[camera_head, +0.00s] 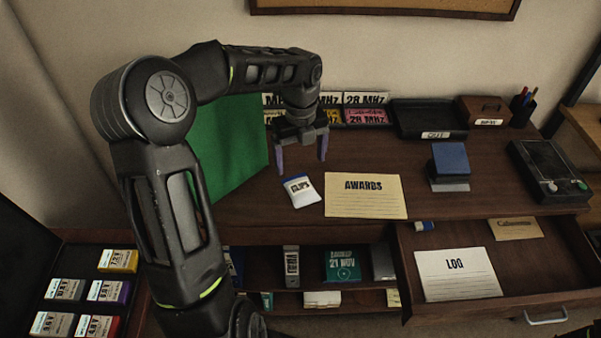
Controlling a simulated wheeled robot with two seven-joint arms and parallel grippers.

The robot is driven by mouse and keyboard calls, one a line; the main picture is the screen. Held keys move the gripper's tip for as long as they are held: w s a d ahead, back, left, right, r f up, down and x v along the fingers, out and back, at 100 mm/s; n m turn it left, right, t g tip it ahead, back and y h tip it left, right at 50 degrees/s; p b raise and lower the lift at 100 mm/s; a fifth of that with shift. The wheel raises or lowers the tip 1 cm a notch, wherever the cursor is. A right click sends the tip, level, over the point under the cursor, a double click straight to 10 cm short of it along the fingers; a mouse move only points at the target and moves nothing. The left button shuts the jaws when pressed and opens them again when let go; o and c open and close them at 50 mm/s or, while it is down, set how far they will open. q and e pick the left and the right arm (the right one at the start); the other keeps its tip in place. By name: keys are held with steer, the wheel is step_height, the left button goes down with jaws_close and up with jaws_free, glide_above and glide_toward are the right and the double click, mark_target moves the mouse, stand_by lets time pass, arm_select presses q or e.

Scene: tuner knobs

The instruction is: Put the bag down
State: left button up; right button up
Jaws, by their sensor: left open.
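A small white bag with a dark blue end and a label that seems to read "CLIPS" (301,191) lies on the brown desk (245,208), left of the awards sheet. My left gripper (303,164) points down just above and behind the bag. Its two fingers are apart with nothing between them, and the bag looks clear of them. My right gripper is not in the view.
A tan "AWARDS" sheet (365,196) lies right of the bag. A green panel (230,145) stands behind my left arm. A blue block (450,160), a black tray (428,118) and a tuner box (548,170) stand further right. An open drawer (470,243) holds a "LOG" sheet (458,275).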

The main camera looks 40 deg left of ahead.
arm_select(q)
step_height(320, 180, up, 3)
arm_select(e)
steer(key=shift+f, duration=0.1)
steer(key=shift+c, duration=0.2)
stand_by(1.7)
